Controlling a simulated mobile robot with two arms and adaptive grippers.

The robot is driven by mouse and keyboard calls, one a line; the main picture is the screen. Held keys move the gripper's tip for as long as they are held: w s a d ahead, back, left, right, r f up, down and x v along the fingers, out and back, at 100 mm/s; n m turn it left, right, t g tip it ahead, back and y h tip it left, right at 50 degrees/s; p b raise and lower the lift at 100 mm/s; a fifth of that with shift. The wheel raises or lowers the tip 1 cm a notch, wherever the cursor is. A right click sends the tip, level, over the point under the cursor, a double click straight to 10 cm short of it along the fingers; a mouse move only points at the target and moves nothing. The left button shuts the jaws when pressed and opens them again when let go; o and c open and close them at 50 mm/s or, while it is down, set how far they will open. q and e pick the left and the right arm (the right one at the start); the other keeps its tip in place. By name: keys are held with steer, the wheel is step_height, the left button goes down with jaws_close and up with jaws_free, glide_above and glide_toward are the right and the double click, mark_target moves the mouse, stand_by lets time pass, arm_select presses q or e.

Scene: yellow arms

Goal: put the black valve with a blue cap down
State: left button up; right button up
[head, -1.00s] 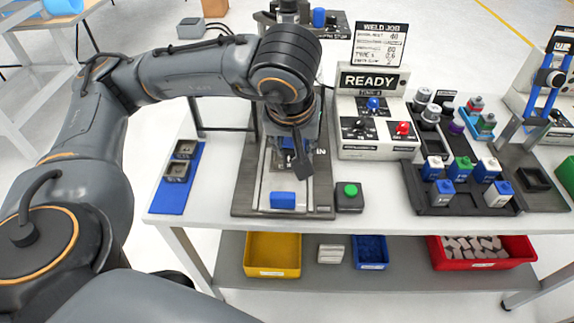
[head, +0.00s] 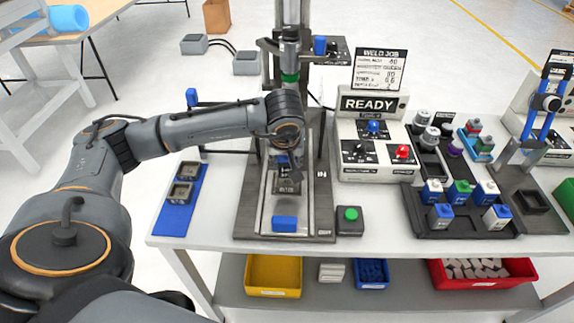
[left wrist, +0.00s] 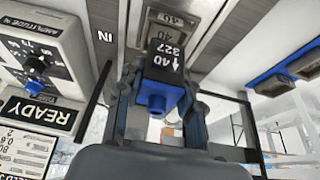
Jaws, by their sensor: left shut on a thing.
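The black valve with a blue cap (left wrist: 160,75) is between the fingers of my left gripper (left wrist: 157,92) in the left wrist view. Its label reads 40 and 327, and its blue cap points toward the camera. A grey metal nest (left wrist: 168,32) lies just beyond it; I cannot tell whether the valve touches it. In the head view my left gripper (head: 283,165) is low over the dark fixture plate (head: 250,205) of the press. The valve is mostly hidden there by the wrist. My right gripper is in neither view.
A blue block (head: 284,223) sits at the fixture's front, beside a green button box (head: 350,220). A READY control box (head: 372,150) stands to the right, then a black tray (head: 465,225) with several capped valves. A blue strip (head: 172,215) with two grey nests lies left.

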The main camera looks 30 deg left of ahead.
mark_target(287, 182)
arm_select(q)
steer(key=shift+w+a+f, duration=0.25)
steer(key=shift+w+f, duration=0.2)
steer(key=shift+f, duration=0.15)
step_height(287, 182, down, 2)
steer(key=shift+f+p, duration=0.1)
steer(key=shift+p, duration=0.75)
steer(key=shift+f, duration=0.65)
steer(key=shift+s+f+b, duration=0.1)
steer(key=shift+f+b, duration=0.2)
steer(key=shift+b, duration=0.25)
steer(key=o, duration=1.2)
steer(key=shift+s, duration=0.1)
steer(key=shift+f, duration=0.2)
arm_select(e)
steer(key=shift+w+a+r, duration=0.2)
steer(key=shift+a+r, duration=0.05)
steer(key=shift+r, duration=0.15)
arm_select(q)
steer(key=shift+r, duration=0.2)
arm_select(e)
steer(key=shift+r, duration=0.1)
